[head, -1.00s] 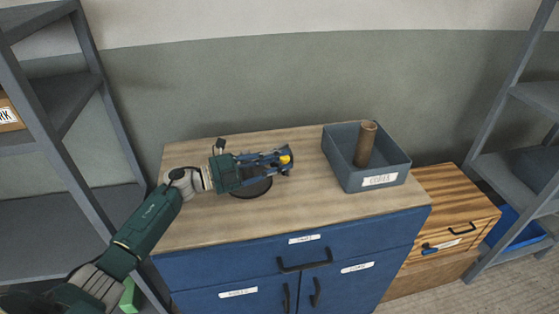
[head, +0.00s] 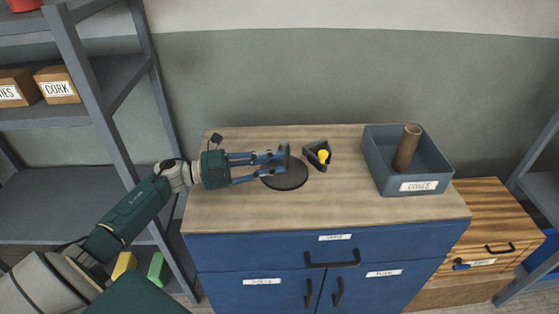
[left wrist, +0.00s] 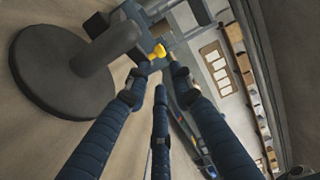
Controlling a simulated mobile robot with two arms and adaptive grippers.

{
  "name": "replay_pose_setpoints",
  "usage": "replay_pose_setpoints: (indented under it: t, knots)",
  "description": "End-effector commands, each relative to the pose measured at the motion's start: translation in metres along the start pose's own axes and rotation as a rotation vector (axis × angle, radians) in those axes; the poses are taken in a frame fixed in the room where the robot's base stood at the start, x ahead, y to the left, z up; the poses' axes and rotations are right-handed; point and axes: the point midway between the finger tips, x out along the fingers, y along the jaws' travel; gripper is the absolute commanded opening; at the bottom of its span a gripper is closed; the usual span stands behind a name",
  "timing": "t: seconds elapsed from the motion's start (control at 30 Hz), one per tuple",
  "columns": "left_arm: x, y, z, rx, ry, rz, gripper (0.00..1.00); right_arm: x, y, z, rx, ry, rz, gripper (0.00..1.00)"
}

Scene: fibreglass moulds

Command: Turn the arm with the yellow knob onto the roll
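A dark round base (head: 287,181) with an upright post (head: 284,152) stands on the wooden cabinet top. Just right of it is a small dark angled arm with a yellow knob (head: 323,156). In the left wrist view the base (left wrist: 45,75), the post (left wrist: 105,48) and the yellow knob (left wrist: 157,52) show, the knob beyond my fingertips. My left gripper (head: 284,160) is open, over the base by the post, apart from the knob. I see no roll on the post; the only tube is a brown one (head: 407,148) standing in a grey bin (head: 405,187). My right gripper is not in view.
The bin stands at the cabinet top's right end. A blue cabinet (head: 330,255) with dark handles is below, and a lower wooden drawer unit (head: 485,210) is at right. Grey shelving (head: 100,110) stands at left. The front of the top is clear.

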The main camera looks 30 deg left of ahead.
Motion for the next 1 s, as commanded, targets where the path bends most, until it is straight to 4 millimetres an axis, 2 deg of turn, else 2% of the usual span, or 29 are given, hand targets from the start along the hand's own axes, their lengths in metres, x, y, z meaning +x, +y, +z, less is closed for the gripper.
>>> replay_pose_setpoints:
  t: [0.1,0.2,0.23,0.37,0.5,0.6,0.8,1.0]
  knots:
    - [0.000,0.000,0.000,0.000,0.000,0.000,0.21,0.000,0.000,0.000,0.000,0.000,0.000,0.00]
    - [0.004,0.002,-0.002,0.000,-0.008,0.002,0.01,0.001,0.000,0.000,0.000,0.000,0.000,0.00]
    - [0.007,0.004,-0.003,0.000,-0.013,0.004,0.00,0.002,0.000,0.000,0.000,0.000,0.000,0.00]
    - [0.036,0.014,-0.018,0.004,-0.081,0.015,0.00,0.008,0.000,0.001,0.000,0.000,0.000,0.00]
    - [0.072,0.018,-0.050,-0.003,-0.209,0.006,0.00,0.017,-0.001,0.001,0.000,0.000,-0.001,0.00]
    - [0.086,0.013,-0.074,-0.027,-0.309,-0.019,0.00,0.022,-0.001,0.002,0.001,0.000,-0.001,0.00]
    - [0.086,-0.005,-0.108,-0.098,-0.467,-0.068,0.00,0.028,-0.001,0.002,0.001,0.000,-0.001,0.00]
    - [0.084,-0.013,-0.114,-0.125,-0.522,-0.083,0.00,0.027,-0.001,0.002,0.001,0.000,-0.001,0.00]
